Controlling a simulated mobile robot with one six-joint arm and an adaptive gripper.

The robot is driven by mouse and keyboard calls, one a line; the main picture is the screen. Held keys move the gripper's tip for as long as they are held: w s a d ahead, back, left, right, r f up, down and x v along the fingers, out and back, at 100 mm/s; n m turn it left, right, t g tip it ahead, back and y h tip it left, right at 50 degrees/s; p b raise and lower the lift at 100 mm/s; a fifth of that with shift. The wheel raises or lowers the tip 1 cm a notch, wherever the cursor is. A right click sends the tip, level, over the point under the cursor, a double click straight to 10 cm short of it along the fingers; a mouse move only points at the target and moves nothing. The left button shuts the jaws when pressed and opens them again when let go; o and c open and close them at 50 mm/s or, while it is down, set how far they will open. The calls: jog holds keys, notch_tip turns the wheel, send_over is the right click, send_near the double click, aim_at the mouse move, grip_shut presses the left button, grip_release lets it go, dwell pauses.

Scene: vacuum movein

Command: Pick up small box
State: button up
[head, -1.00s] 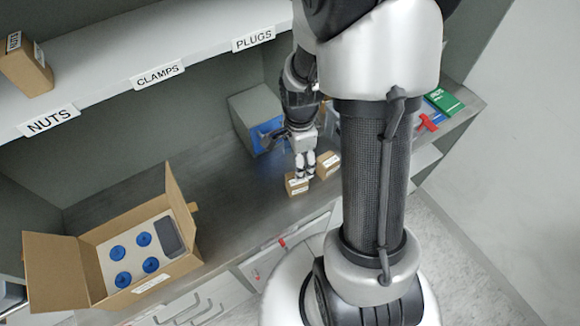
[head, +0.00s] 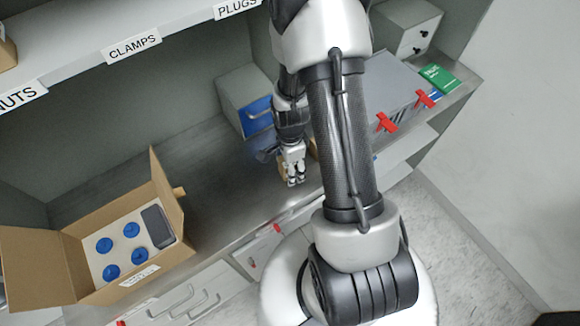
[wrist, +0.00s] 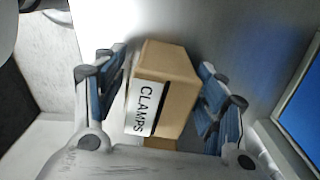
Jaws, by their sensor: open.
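A small brown cardboard box (wrist: 168,85) with a white CLAMPS label fills the middle of the wrist view. My gripper (wrist: 162,68) is open, with blue-padded fingers on both sides of this box. A gap shows on each side, though I cannot tell how deep the box sits between the fingers. In the head view my gripper (head: 295,180) points down at the counter, and a small box (head: 283,166) is mostly hidden behind it. A second brown box (head: 313,149) shows partly behind my arm.
A large open carton (head: 60,262) with blue round parts stands at left on the counter. A grey bin with a blue front (head: 258,116) stands behind my gripper. A grey case with red latches (head: 395,85) and a green box (head: 438,77) are at right. A labelled shelf (head: 135,50) overhangs.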

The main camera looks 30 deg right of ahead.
jog(key=shift+f, duration=0.2)
jog(key=shift+c, duration=0.4)
jog(key=c, duration=1.2)
